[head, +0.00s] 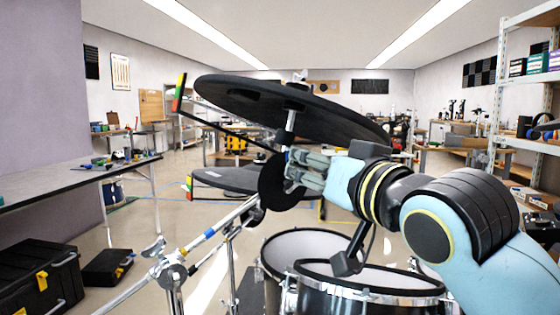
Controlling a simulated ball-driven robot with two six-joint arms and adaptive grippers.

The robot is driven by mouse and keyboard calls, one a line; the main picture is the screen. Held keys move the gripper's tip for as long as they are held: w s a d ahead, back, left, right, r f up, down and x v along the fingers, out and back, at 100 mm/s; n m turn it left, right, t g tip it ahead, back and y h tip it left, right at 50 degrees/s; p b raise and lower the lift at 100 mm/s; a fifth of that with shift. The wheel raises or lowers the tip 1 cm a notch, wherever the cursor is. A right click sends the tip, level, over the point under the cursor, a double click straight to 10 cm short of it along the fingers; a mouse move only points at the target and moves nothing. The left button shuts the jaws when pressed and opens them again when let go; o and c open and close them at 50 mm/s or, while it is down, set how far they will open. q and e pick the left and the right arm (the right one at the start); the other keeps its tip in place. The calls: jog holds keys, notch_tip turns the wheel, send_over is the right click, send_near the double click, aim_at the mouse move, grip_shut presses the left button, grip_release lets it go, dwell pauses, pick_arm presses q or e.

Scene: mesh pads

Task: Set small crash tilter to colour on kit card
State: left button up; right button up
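A large black crash cymbal pad (245,98) sits tilted on its stand, its left edge higher than its right. A thin rod runs below it, and an upright strip of green, yellow and red (179,92) stands at its left edge. A dark round part (273,184) is on the stand post below the pad, probably at the tilter, whose joint is largely hidden. My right gripper (298,170) is at this part, its grey fingers against or just behind it. Their grip is unclear. My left gripper is out of view. I cannot make out which thing is the kit card.
A second, lower black pad (228,179) has another coloured strip (189,187) at its left. Drums (370,279) stand below my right arm. Chrome stand legs (215,230) cross the front. A bench (70,178) and black cases (35,283) are at left, shelves (500,95) at right.

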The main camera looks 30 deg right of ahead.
aim_at(285, 157)
jog(key=w+b, duration=0.3)
jog(key=w, duration=0.1)
jog(key=shift+d+f, duration=0.1)
jog(key=shift+f, duration=0.25)
jog(key=w, duration=0.5)
jog(key=shift+w+d+r+b, duration=0.1)
jog(key=shift+d+r+b, duration=0.1)
jog(key=shift+r+b, duration=0.1)
jog(key=shift+w, duration=0.25)
jog(key=shift+c, duration=0.4)
grip_shut()
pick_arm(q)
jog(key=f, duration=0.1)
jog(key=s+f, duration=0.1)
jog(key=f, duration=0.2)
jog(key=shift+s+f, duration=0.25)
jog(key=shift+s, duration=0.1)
pick_arm(e)
jog(key=shift+w, duration=0.1)
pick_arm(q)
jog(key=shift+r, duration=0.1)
